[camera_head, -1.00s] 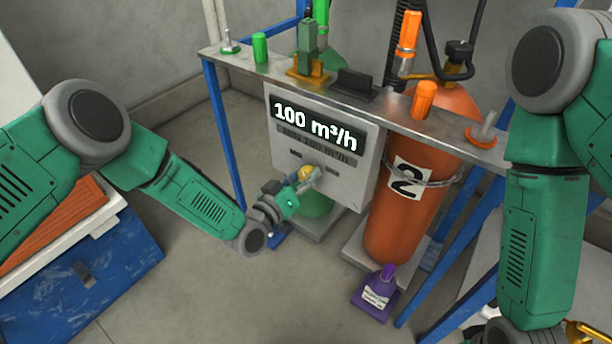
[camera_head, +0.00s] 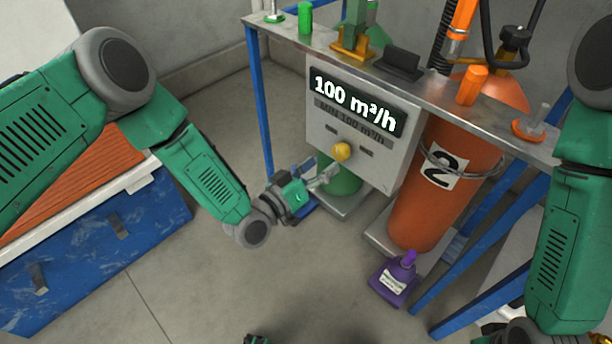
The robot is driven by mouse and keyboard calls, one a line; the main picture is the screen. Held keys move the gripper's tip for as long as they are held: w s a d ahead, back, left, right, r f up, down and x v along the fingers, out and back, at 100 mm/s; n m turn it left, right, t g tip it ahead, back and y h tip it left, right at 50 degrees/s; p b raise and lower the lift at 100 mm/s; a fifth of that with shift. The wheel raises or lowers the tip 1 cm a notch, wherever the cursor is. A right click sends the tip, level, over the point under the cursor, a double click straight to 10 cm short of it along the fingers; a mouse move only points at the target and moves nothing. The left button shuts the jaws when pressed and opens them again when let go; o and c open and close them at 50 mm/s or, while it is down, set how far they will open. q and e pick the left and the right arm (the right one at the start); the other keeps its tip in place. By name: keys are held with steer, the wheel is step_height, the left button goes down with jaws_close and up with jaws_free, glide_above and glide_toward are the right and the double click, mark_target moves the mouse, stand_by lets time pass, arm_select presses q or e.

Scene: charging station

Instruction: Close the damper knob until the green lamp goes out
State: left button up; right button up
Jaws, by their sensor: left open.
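The yellow damper knob (camera_head: 341,152) is on the front of a grey panel box, below a display (camera_head: 357,103) reading "100 m³/h". A smaller line under the display reads "MIN 100 m³/h". My left gripper (camera_head: 332,174) is open, just below and left of the knob, with a small gap between them. A green cylinder (camera_head: 305,18) stands on the shelf above; it may be the green lamp, and I cannot tell whether it is lit. My right arm comes down at the right edge; its gripper is not clearly in view.
The metal shelf (camera_head: 425,95) on blue legs runs above the box. An orange cylinder marked 2 (camera_head: 418,205) stands right of the box. A blue crate (camera_head: 85,260) is at left. The floor between is clear.

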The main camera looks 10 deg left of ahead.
arm_select(q)
steer(key=shift+v, duration=2.75)
steer(key=shift+w, duration=0.1)
steer(key=s+a+f+g+y+p, duration=0.3)
steer(key=s+a+g+y+p, duration=0.3)
steer(key=s, duration=0.6)
steer(key=s+a+r+g+y+p, duration=0.2)
steer(key=s+a+g+p, duration=0.1)
steer(key=s+a, duration=0.4)
steer(key=s+a+r+n+g+y+p, duration=0.1)
steer(key=s+a+g, duration=0.4)
steer(key=s, duration=0.5)
steer(key=a+r+y+p, duration=0.1)
steer(key=a+p, duration=0.1)
steer(key=shift+s+a+r+y, duration=0.2)
steer(key=shift+a+y, duration=0.1)
steer(key=shift+a, duration=0.1)
steer(key=shift+w+f, duration=0.1)
steer(key=shift+w, duration=0.1)
